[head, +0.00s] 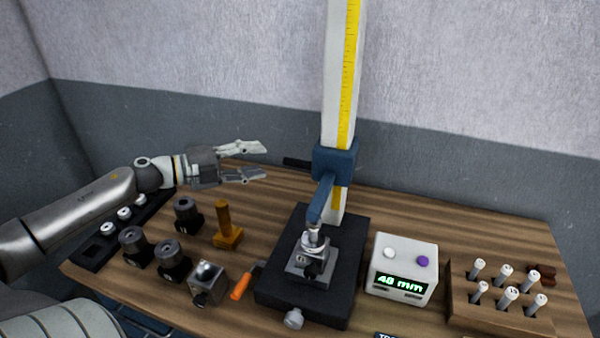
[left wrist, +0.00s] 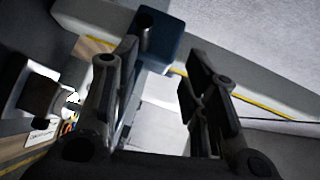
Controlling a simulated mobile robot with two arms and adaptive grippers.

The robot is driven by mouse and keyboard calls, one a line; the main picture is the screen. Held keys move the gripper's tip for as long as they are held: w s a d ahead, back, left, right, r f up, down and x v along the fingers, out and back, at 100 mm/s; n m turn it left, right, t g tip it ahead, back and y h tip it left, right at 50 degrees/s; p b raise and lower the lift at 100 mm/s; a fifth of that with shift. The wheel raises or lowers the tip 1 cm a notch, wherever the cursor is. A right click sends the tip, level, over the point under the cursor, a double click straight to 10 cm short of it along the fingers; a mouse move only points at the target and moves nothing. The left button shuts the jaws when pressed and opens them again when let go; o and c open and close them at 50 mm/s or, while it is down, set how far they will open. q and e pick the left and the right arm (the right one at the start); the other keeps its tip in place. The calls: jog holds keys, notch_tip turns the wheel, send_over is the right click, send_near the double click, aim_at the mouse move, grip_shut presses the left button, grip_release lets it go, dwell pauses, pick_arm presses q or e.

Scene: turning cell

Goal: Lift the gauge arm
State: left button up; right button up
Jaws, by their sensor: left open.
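The gauge arm (head: 321,197) is a blue bar that reaches forward from a blue sliding block (head: 336,160) on a tall white column (head: 341,70) with a yellow scale. Its front end sits low, over a metal piece (head: 308,262) on the black gauge base (head: 350,270); I cannot tell whether they touch. My left gripper (head: 263,163) is open and empty, left of the blue block and apart from it. In the left wrist view the blue block (left wrist: 165,38) shows beyond the open fingers (left wrist: 165,75). My right gripper is not in view.
A wooden rack (head: 500,310) of white pins is farther right. Black cylinders (head: 170,258), an orange-brown post (head: 226,225), a metal block (head: 208,283) and an orange handle (head: 240,287) lie left of the base.

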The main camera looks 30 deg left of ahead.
aim_at(290, 162)
pick_arm(q)
jog(key=shift+w+d+f+b, duration=0.4)
jog(key=shift+w+d+f, duration=0.1)
jog(key=shift+w, duration=0.3)
jog(key=shift+w+d+f+b, duration=0.45)
jog(key=shift+w+f, duration=0.1)
jog(key=shift+w, duration=0.25)
jog(key=shift+w+d+f+b, duration=0.35)
jog(key=shift+w+d+f, duration=0.15)
jog(key=shift+w, duration=0.3)
jog(key=shift+p+x, duration=0.75)
jog(key=shift+x, duration=0.9)
jog(key=shift+p+x, duration=0.4)
jog(key=shift+x, duration=0.75)
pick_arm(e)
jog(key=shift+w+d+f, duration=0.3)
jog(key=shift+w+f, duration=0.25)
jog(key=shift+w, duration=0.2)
pick_arm(q)
jog(key=shift+f, duration=0.1)
grip_shut()
